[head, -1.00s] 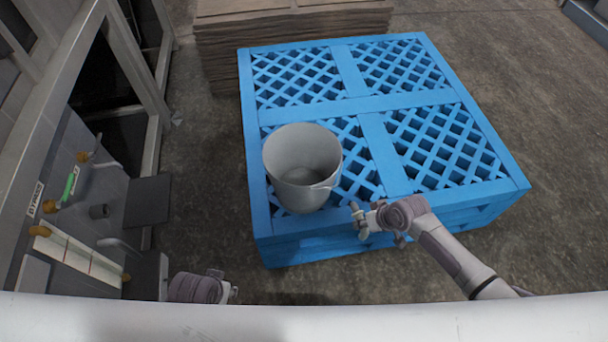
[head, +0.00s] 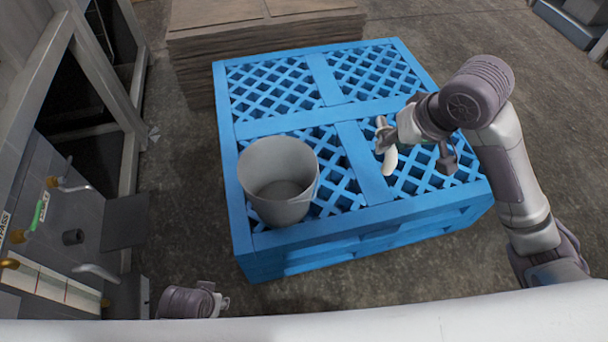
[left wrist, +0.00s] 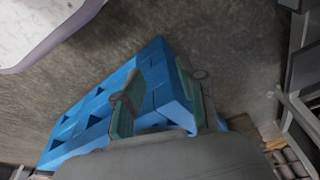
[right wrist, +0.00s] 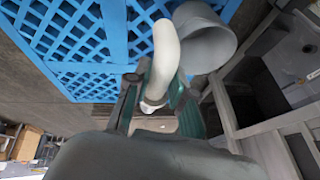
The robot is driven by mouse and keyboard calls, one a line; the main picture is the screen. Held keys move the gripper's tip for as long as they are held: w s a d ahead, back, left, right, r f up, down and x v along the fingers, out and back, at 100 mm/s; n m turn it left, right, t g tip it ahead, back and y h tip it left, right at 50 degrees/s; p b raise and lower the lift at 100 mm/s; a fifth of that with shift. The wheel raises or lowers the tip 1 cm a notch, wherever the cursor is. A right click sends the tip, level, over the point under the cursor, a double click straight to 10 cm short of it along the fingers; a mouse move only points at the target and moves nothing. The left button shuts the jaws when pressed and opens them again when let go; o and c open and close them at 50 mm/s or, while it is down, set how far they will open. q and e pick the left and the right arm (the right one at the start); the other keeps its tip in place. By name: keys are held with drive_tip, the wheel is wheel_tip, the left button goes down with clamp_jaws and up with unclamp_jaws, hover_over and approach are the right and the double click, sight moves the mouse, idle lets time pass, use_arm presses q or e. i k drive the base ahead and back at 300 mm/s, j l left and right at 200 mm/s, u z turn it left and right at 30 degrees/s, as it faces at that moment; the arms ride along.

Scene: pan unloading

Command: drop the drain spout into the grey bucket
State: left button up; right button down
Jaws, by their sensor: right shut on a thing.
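The grey bucket (head: 278,205) stands upright on the blue pallet, near its front left corner, with its open top facing up. My right gripper (head: 387,142) is shut on the white curved drain spout (head: 390,161) above the pallet, to the right of the bucket and apart from it. In the right wrist view the spout (right wrist: 166,55) rises from between the fingers, and the bucket (right wrist: 210,45) lies beyond it. My left gripper (head: 222,302) is low at the front left; in the left wrist view its fingers (left wrist: 160,103) are apart with nothing held between them.
The blue pallet (head: 285,236) fills the middle of the floor. A brown stack of sheets (head: 200,48) lies behind it.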

sight(281, 196)
drive_tip(key=i+l+u, duration=0.2)
drive_tip(key=l, duration=0.15)
drive_tip(key=i+l+u, duration=0.1)
drive_tip(key=l+u, duration=0.15)
drive_tip(key=l, duration=0.15)
drive_tip(key=i+l+u, duration=0.2)
drive_tip(key=l, duration=0.2)
drive_tip(key=k, duration=0.1)
